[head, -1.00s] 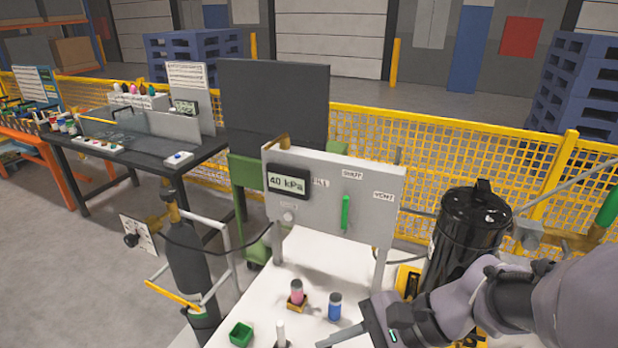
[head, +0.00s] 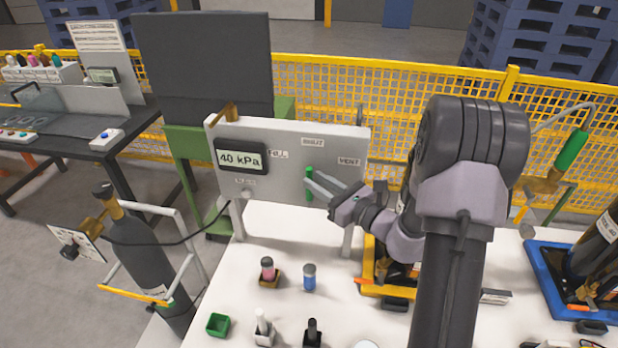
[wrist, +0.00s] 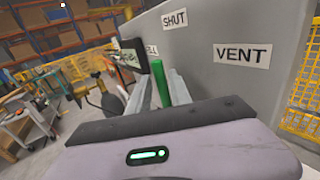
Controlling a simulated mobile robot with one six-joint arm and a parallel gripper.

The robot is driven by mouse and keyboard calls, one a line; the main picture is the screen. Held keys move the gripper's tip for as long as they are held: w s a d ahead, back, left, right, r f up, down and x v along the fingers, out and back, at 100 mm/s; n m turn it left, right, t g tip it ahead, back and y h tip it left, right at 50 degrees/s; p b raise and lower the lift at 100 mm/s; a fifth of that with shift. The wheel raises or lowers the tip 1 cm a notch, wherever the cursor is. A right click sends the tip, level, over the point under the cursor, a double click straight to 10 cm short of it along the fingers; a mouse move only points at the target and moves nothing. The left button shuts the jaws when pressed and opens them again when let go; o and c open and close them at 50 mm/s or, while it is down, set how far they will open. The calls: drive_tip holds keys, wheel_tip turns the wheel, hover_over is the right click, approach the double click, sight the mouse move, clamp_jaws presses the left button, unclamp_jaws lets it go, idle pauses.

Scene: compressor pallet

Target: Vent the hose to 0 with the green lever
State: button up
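The green lever (head: 309,183) stands upright on the grey panel (head: 285,190), below the SHUT label (head: 312,142). The FILL label (head: 279,154) is to its left and the VENT label (head: 349,161) to its right. The display (head: 241,157) on the panel reads 40 kPa. My gripper (head: 314,184) is at the lever, reaching in from the right. In the wrist view the green lever (wrist: 161,84) shows between the two fingers of my gripper (wrist: 158,90), which look apart. I cannot tell whether either finger touches it.
A dark gas cylinder (head: 140,250) with a black hose stands left of the white table (head: 255,310). Pink (head: 267,268) and blue (head: 309,278) capped items and a green box (head: 218,324) stand on the table below the panel. Yellow mesh fencing (head: 400,95) runs behind.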

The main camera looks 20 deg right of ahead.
drive_tip(key=shift+x, duration=1.55)
clamp_jaws()
